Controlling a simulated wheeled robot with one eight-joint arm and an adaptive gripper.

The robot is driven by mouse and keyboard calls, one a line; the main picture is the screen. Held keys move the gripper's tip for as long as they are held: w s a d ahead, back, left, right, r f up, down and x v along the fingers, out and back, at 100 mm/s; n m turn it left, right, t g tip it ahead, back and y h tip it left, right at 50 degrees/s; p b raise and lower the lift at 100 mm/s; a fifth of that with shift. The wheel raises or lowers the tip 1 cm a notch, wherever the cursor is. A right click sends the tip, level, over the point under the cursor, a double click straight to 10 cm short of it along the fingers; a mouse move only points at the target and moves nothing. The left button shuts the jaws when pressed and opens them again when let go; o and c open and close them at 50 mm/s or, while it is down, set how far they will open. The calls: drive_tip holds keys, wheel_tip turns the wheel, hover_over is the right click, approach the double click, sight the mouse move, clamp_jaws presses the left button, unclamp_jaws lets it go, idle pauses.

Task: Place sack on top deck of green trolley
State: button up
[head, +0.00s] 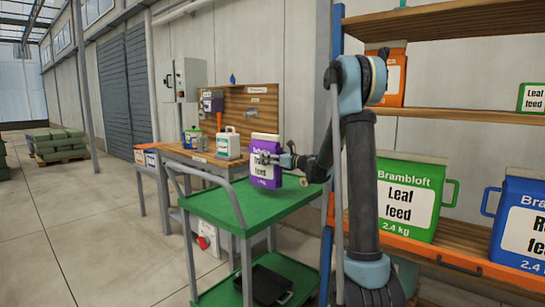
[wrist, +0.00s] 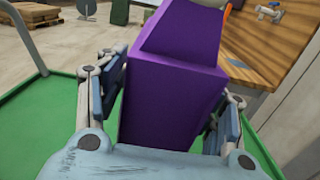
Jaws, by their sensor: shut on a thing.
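A purple sack (head: 264,169) with a white label is held upright over the top deck of the green trolley (head: 212,207) in the head view. My gripper (head: 277,160) is shut on the sack from the right side. In the wrist view the purple sack (wrist: 170,90) stands between the two fingers of my gripper (wrist: 168,110), with green deck (wrist: 52,125) on both sides of it. The sack's lower edge is close to the deck; I cannot tell whether it touches. The right part of the trolley is partly hidden by my arm.
A wooden workbench (head: 190,155) with bottles stands behind the trolley. A shelf rack (head: 440,250) with green and blue sacks is at the right. A black tray (head: 268,285) lies on the trolley's lower deck. The top deck around the sack is clear.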

sight(270, 165)
drive_tip(key=shift+f, duration=2.15)
drive_tip(key=o, duration=1.9)
drive_tip(key=shift+o, duration=0.2)
drive_tip(key=shift+s+d, duration=0.1)
